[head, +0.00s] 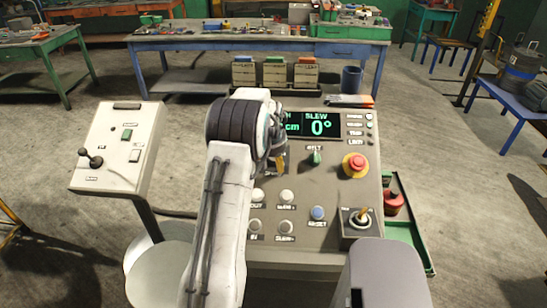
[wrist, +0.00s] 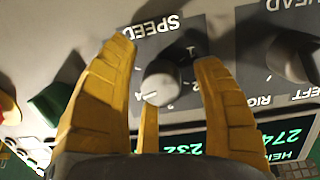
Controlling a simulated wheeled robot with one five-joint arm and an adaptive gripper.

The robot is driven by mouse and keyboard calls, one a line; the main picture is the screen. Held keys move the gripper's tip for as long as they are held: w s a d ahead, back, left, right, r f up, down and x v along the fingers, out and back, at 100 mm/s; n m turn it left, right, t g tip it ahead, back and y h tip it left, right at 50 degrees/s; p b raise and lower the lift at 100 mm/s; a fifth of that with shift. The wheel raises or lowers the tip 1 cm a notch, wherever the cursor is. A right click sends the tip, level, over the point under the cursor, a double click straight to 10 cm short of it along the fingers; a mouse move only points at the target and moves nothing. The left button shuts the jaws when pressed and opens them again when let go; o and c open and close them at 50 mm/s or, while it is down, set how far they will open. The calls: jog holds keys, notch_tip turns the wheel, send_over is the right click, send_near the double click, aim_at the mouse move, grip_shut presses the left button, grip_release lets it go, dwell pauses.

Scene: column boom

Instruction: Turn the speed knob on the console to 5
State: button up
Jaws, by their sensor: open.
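The console (head: 335,195) has a grey sloped panel. The speed knob (wrist: 160,82) is a grey round knob under the upside-down word SPEED in the wrist view. My gripper (wrist: 166,52) is open, with yellow fingers on both sides of the knob and a third finger below it in the picture. I see no clear contact. In the head view my gripper (head: 279,163) is low over the console, and my arm hides the speed knob.
A green belt knob (head: 314,158), a red emergency button (head: 355,163), a joystick (head: 362,218) and several push buttons share the panel. A HEAD knob (wrist: 290,58) is right of the speed knob in the wrist view. The display (head: 318,125) reads SLEW 0°.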

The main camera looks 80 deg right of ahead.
jog(key=shift+c, duration=0.4)
jog(key=c, duration=0.7)
jog(key=shift+a+f, duration=0.1)
jog(key=shift+f, duration=0.05)
jog(key=c, duration=0.4)
